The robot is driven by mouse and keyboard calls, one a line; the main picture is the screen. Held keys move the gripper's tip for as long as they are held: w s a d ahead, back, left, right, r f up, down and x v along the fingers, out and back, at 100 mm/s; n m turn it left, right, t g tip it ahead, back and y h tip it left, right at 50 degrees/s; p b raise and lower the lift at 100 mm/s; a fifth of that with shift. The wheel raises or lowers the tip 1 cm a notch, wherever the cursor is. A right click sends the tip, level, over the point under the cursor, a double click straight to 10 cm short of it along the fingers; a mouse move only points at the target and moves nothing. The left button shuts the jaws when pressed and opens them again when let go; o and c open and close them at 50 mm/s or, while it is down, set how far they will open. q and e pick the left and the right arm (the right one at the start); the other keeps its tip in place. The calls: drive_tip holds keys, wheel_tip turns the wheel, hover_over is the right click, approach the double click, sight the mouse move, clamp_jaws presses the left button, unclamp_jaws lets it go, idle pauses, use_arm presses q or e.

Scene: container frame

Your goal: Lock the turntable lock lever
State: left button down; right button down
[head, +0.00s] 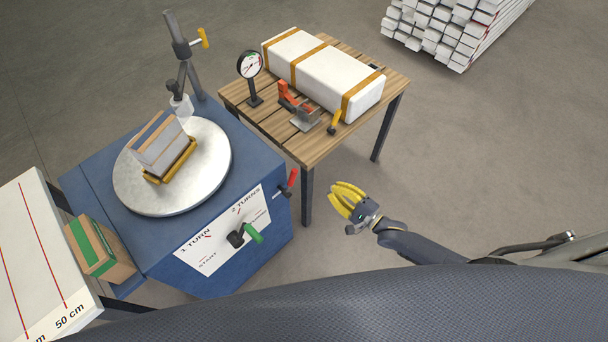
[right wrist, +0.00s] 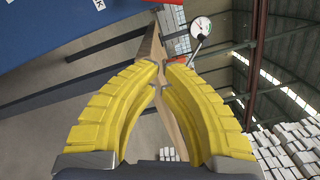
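The turntable (head: 205,185) is a round pale metal disc on top of a blue cabinet (head: 90,185). A small red-handled lever (head: 291,178) sticks out at the cabinet's right corner, and it looks like the lock lever. A green-handled crank (head: 250,233) is on the front panel. My right gripper (head: 336,197) has yellow ribbed fingers and hangs in free air to the right of the red lever, apart from it. In the right wrist view its fingertips (right wrist: 164,64) nearly meet, with nothing held between them. The red lever is not clear there. My left gripper is not in view.
A wooden table (head: 318,147) stands behind, holding a long white strapped package (head: 310,65), a dial gauge (head: 250,66) and a red clamp (head: 290,100). A strapped box (head: 165,148) sits on the turntable. A cardboard box (head: 112,268) is at left. Floor right of the cabinet is clear.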

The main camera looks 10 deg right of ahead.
sight(291, 182)
idle(0.3)
drive_tip(key=w+a+r, duration=0.1)
drive_tip(key=w+a, duration=0.5)
drive_tip(key=a, duration=0.3)
drive_tip(key=shift+w+a+r, duration=0.15)
drive_tip(key=shift+w+r, duration=0.2)
drive_tip(key=shift+r, duration=0.1)
idle(0.4)
